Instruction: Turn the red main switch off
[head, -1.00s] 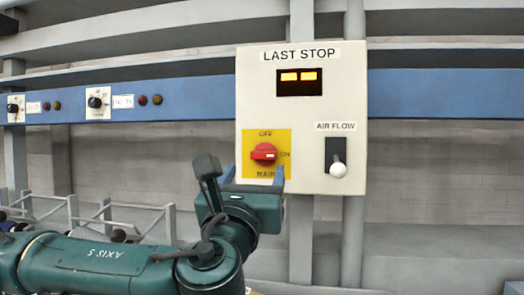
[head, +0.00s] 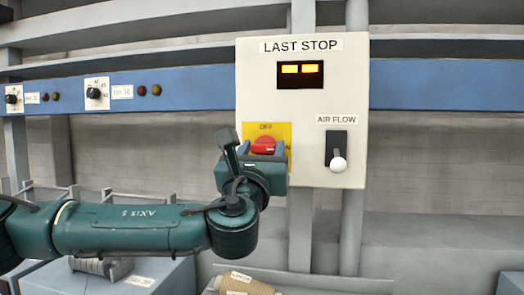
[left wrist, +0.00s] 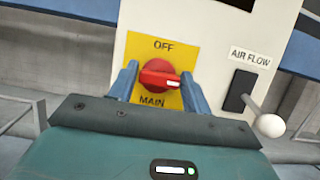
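The red main switch (head: 263,144) sits on a yellow plate (head: 283,130) marked OFF above and MAIN below. In the left wrist view the switch (left wrist: 159,77) has its handle lying nearly level, pointing right, with OFF at the top. My left gripper (head: 264,150) is at the plate, its two blue fingers apart, one on each side of the switch. In the left wrist view the gripper (left wrist: 159,88) shows gaps between fingers and knob, more clearly on the left. The ON mark is hidden behind the right finger. My right gripper is out of view.
The white panel (head: 345,85) also carries a lit amber display (head: 300,75) and an AIR FLOW lever with a white ball (head: 338,164), right of my gripper. A blue rail (head: 200,88) with small knobs runs left. A brown spool (head: 245,285) lies below.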

